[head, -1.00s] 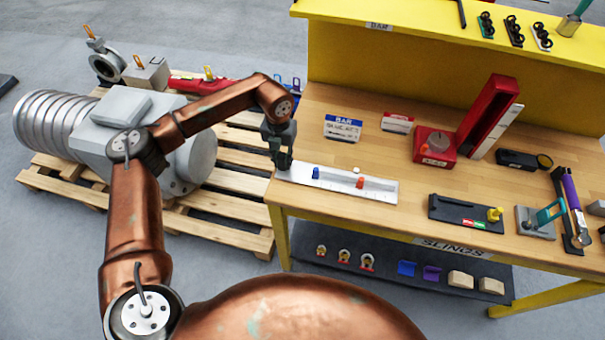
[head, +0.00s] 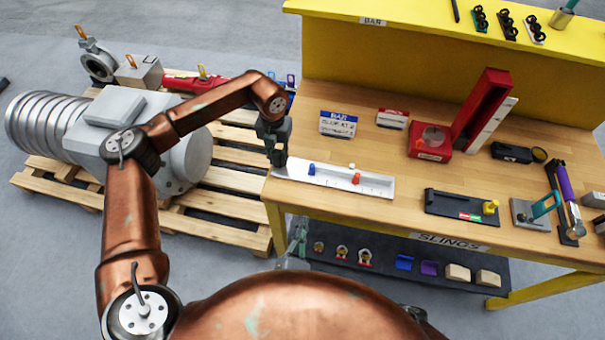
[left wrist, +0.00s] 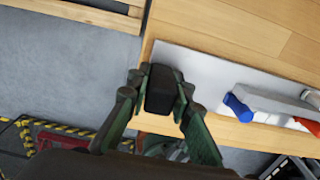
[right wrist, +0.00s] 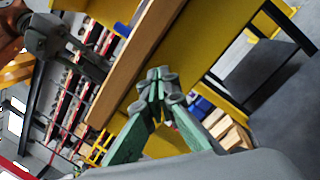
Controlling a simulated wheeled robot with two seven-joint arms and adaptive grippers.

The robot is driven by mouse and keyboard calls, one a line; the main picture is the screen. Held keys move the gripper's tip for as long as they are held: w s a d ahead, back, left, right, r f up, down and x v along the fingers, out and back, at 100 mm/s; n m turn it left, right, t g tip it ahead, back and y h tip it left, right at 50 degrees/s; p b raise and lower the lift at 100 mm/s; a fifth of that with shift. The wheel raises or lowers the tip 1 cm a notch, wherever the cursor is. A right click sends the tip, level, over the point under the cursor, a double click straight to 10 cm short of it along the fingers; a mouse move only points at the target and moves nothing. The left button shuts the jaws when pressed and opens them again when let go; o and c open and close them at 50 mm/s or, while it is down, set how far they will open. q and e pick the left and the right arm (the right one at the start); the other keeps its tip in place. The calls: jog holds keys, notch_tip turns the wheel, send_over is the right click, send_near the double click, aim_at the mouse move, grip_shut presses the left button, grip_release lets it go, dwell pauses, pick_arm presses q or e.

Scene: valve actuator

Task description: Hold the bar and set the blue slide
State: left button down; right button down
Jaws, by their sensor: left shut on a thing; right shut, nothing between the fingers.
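The bar (head: 382,187) is a pale strip with a raised rail, lying along the bench's front left edge. Its blue slide (head: 312,169) sits left of a red slide (head: 356,179). In the left wrist view the blue slide (left wrist: 238,108) stands clear of my gripper. My left gripper (head: 277,160) is shut on a black block (left wrist: 162,88) at the bar's left end. My right gripper (head: 300,228) is below the bench's front edge, apart from the bar; its fingertips (right wrist: 157,75) meet with nothing between them.
A card (head: 338,124) headed BAR stands behind the bar; its second line is too small to read surely. A black fixture with a yellow knob (head: 490,207) lies right of the bar. The shelf (head: 385,253) below holds several small parts. A pallet (head: 225,230) stands left.

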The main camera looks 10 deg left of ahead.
jog(key=s+d+r+n+t, duration=0.2)
jog(key=s+r+n+t, duration=0.15)
jog(key=r, duration=0.65)
jog(key=m+g, duration=0.5)
jog(key=m, duration=0.7)
send_near(303, 181)
jog(key=a+r, duration=0.3)
jog(key=r, duration=0.1)
jog(key=m, duration=0.1)
jog(key=w, duration=0.6)
jog(key=w+a, duration=0.1)
jog(key=w, duration=0.2)
jog(key=shift+w, duration=0.1)
jog(key=d, duration=0.1)
jog(key=w+d, duration=0.1)
jog(key=d, duration=0.1)
jog(key=shift+f, duration=0.1)
jog(key=shift+d, duration=0.4)
